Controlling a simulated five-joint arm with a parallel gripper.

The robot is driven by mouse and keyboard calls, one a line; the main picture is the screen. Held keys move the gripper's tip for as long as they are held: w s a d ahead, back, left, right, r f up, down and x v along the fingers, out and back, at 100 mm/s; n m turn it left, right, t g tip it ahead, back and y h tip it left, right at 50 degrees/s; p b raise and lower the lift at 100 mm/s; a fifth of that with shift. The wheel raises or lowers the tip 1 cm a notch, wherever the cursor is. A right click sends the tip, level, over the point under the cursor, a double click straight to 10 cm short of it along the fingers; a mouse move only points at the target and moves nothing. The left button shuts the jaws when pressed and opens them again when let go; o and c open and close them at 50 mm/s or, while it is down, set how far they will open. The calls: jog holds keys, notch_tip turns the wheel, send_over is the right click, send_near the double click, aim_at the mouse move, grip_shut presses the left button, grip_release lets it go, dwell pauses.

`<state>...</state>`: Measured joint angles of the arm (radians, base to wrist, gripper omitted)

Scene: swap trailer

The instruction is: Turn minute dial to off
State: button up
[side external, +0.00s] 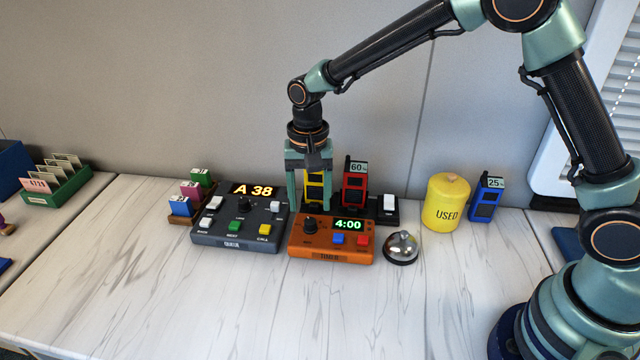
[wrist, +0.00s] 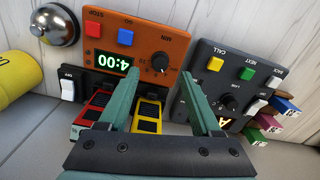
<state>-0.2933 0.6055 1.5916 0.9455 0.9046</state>
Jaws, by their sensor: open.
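The minute dial (side external: 310,225) is a black knob on the left of the orange timer box (side external: 330,246). The box's display (side external: 348,225) reads 4:00 in green. In the wrist view the dial (wrist: 160,63) shows beside the label MIN, between my fingertips in the picture. Its exact pointer setting is too small to read. My gripper (side external: 308,203) is open and empty, pointing down above and just behind the dial. Both fingers show in the wrist view (wrist: 160,74), one on each side, and seem apart from the dial.
The grey number console (side external: 239,243) stands close on the left, with its own knob. A bell (side external: 401,247) is on the right. Red (side external: 354,188) and yellow radios stand behind the timer in a charger with a white switch (side external: 388,204). A yellow USED canister (side external: 446,204) stands farther right.

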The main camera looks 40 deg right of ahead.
aim_at(310, 221)
jog(key=shift+f, duration=2.5)
grip_shut()
